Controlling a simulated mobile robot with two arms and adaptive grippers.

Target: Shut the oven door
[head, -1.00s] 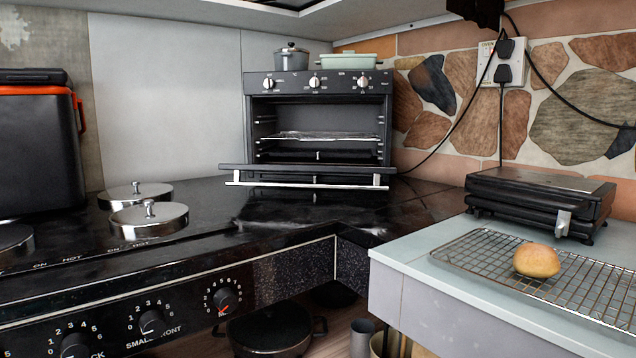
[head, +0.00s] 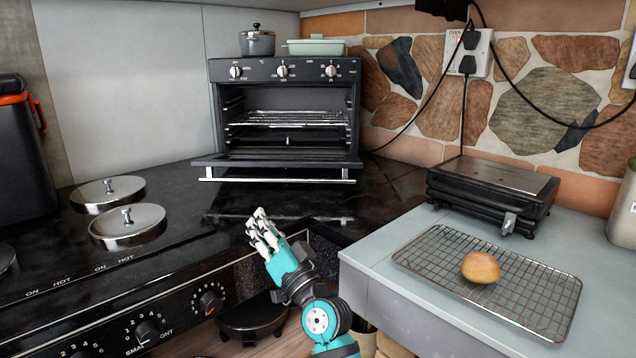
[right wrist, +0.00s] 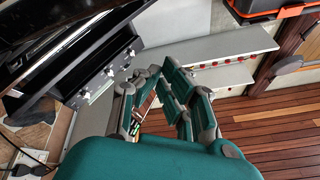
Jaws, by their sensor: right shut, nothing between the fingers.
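The black toaster oven (head: 285,70) stands at the back on the dark counter, a rack visible inside. Its door (head: 277,161) hangs open, folded down toward me, with a silver handle bar (head: 277,177) along its front edge. My right gripper (head: 260,226) is in front of and below the door, apart from it, at the counter's front edge. It is shut and empty. Its fingers (right wrist: 168,95) also show in the right wrist view, with a dark appliance with knobs at the upper left. My left gripper is not in view.
A grey pot (head: 257,42) and a pale green dish (head: 316,47) sit on top of the oven. Lidded hot plates (head: 127,222) are at left. At right are a black grill (head: 490,192) and a wire rack (head: 535,290) with a bun (head: 481,267).

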